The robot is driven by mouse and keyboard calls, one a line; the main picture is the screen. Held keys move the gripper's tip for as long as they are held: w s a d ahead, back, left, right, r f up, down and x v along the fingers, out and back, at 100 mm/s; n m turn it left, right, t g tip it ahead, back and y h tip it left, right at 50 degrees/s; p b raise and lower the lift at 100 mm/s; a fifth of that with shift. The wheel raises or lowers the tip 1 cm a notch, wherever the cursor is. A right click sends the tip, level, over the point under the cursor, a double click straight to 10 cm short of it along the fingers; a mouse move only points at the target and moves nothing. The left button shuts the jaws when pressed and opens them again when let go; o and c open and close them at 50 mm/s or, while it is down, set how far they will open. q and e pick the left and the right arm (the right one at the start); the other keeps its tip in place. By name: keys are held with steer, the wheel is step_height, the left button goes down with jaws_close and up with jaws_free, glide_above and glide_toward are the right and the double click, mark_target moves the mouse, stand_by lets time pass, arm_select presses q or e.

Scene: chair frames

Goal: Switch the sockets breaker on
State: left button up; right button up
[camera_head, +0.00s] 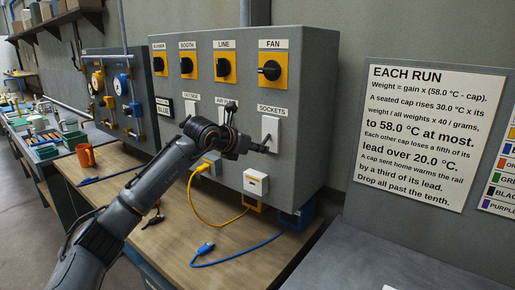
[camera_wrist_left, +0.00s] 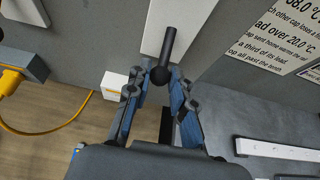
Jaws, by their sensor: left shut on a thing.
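The sockets breaker (camera_head: 271,128) is a white plate with a black lever, under the SOCKETS label on the grey panel (camera_head: 308,120). My left gripper (camera_head: 252,145) is at the plate, at its lower left in the head view. In the left wrist view the black lever (camera_wrist_left: 168,45) stands out from the white plate (camera_wrist_left: 186,22), with its round ball end between the fingertips of the left gripper (camera_wrist_left: 161,78). The gripper is shut on the lever. In the head view the fingers partly hide the lever, and its exact position is hard to tell. My right gripper is not in view.
Yellow-plated knobs such as the FAN knob (camera_head: 270,70) sit above the breaker. A white box (camera_head: 256,182) is below it. Yellow and blue cables (camera_head: 225,257) lie on the wooden bench (camera_head: 180,245). An orange mug (camera_head: 86,156) stands at the left.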

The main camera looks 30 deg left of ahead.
arm_select(q)
steer(key=shift+s+r, duration=0.35)
steer(key=shift+r, duration=0.5)
steer(key=shift+s+a+r+p, duration=0.15)
steer(key=shift+r+p, duration=0.35)
steer(key=shift+r, duration=0.35)
steer(key=shift+r+p, duration=0.55)
steer(key=shift+r, duration=0.3)
